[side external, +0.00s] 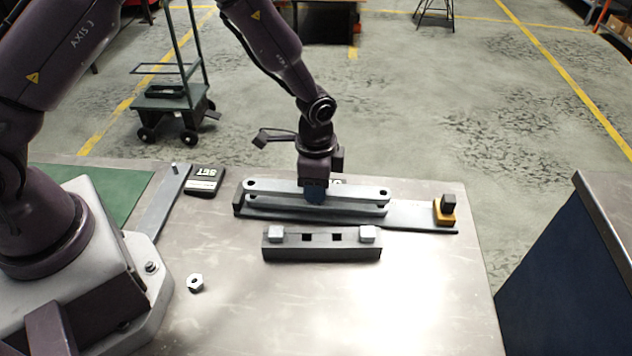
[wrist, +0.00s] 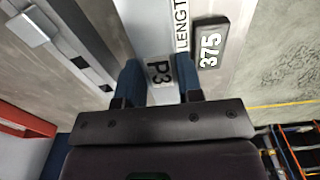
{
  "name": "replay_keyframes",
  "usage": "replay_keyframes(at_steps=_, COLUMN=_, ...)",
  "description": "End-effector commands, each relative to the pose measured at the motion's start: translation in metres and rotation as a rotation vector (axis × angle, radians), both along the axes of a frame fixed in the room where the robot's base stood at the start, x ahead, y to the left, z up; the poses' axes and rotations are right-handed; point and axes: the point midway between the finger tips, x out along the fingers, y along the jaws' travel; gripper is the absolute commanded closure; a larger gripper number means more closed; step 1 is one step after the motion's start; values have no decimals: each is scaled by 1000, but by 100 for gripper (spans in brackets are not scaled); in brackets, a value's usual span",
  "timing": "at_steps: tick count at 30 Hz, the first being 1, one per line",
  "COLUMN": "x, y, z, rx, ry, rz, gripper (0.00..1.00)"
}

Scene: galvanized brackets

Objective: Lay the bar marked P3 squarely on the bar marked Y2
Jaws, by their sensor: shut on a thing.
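The P3 bar (side external: 358,191) is a light grey bar with a hole near each end. It is level between the blue fingers of my gripper (side external: 315,192), which are shut on it near its middle. The P3 mark shows in the wrist view (wrist: 158,72) between the fingers. Another grey bar (side external: 355,209) lies just below it and roughly parallel, on a long grey base plate (side external: 415,216). No Y2 mark is readable, so I cannot tell if this is Y2. Whether the two bars touch is also unclear.
A dark block (side external: 322,253) with pale end pieces and square slots stands in front. An orange stop (side external: 444,219) with a black block sits at the plate's right end. A 375 label (wrist: 209,48) lies beside the bar.

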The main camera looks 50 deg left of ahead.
Motion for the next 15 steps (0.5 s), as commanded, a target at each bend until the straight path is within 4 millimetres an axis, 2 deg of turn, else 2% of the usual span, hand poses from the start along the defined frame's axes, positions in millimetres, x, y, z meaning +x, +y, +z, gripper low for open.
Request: replay_keyframes(at_steps=15, x=0, y=0, z=-8, rx=-1, ry=-1, rz=0, gripper=100)
